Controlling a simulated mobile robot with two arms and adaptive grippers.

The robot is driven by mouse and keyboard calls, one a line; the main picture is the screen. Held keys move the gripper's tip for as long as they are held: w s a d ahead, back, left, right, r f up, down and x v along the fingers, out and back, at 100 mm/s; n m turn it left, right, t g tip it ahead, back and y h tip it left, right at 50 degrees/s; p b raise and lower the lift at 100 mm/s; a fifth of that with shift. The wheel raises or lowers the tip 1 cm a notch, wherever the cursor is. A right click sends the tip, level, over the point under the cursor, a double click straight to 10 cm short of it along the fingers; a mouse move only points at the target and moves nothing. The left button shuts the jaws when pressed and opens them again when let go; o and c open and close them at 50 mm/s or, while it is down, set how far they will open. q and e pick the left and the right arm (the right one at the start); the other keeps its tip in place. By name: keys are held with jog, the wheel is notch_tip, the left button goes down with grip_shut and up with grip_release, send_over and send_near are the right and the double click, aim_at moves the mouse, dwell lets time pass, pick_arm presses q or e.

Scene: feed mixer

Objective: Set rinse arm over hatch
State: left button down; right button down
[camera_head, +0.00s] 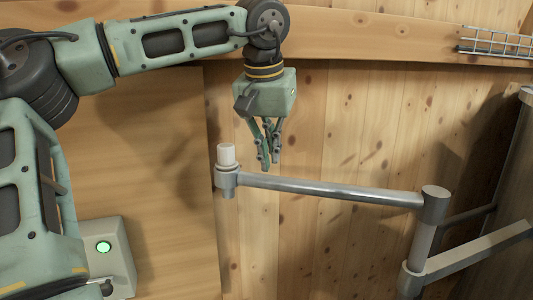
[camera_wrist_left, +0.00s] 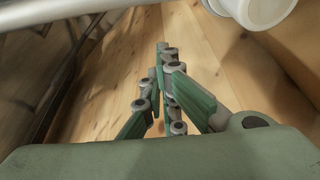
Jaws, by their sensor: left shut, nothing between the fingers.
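The rinse arm (camera_head: 330,192) is a grey metal tube that runs roughly level across the head view. Its left end carries a collar with a short white cylinder (camera_head: 226,155) standing on it. Its right end joins an upright grey pivot post (camera_head: 424,235). My left gripper (camera_head: 265,162) points down, shut and empty, just right of the white cylinder and apart from it in the picture. In the left wrist view the fingers (camera_wrist_left: 163,55) are together, with a white round part (camera_wrist_left: 255,8) at the top right. I cannot make out a hatch. My right gripper is not in view.
A lower grey bracket (camera_head: 475,255) runs from the post to a dark cylindrical tank (camera_head: 505,180) at the right. A grey box with a lit green button (camera_head: 104,247) is at the lower left. A wooden plank wall stands behind, with a metal cable tray (camera_head: 495,43) at upper right.

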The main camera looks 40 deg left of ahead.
pick_arm(q)
jog(key=s, duration=0.1)
jog(key=s+d+p, duration=0.1)
jog(key=s, duration=0.1)
jog(key=shift+d+f, duration=0.15)
jog(key=shift+d, duration=0.15)
jog(key=shift+s, duration=0.15)
